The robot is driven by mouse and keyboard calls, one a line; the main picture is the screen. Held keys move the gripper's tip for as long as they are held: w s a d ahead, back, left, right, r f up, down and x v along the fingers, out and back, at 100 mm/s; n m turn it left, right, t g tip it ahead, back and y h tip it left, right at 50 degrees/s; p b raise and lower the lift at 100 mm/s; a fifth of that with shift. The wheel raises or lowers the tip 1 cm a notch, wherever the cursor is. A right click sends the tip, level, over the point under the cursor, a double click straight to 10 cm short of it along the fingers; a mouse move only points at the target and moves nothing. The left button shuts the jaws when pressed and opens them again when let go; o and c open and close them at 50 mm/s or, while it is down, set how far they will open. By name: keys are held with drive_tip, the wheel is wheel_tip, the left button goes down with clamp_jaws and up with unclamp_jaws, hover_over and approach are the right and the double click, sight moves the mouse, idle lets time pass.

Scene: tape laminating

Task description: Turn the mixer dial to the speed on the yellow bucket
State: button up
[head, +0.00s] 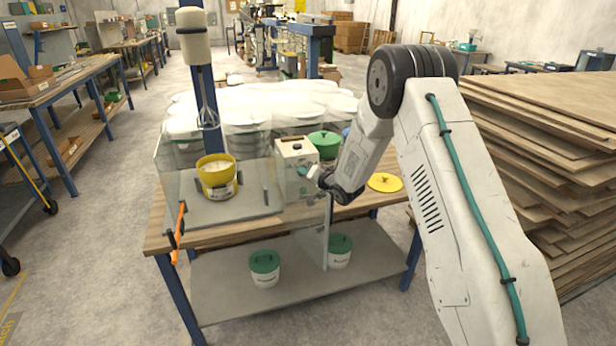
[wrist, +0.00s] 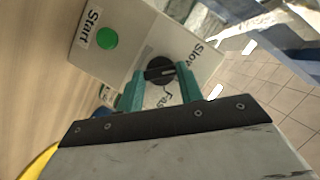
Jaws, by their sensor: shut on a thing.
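The mixer dial (wrist: 160,70) is a round black knob on a white control box, which also shows in the head view (head: 294,160). The labels Slow and Fast sit beside the knob. The dial's exact setting is hard to read. My gripper (wrist: 162,80) has its two green fingers shut on the dial, one on each side. The yellow bucket (head: 217,186) stands upright under the mixer whisk (head: 207,108), behind a clear guard. Its label is too small to read. In the head view my wrist covers part of the box front.
A green Start button (wrist: 107,39) is on the box face. A yellow lid (head: 385,182) lies on the table to the right. A green-lidded bucket (head: 325,142) stands behind the box. Stacked wooden sheets (head: 550,150) stand at the right.

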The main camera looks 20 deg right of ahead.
drive_tip(key=shift+n+h, duration=0.3)
drive_tip(key=shift+n, duration=0.1)
idle(0.4)
drive_tip(key=o, duration=1)
drive_tip(key=shift+v, duration=3.95)
drive_tip(key=shift+r, duration=0.1)
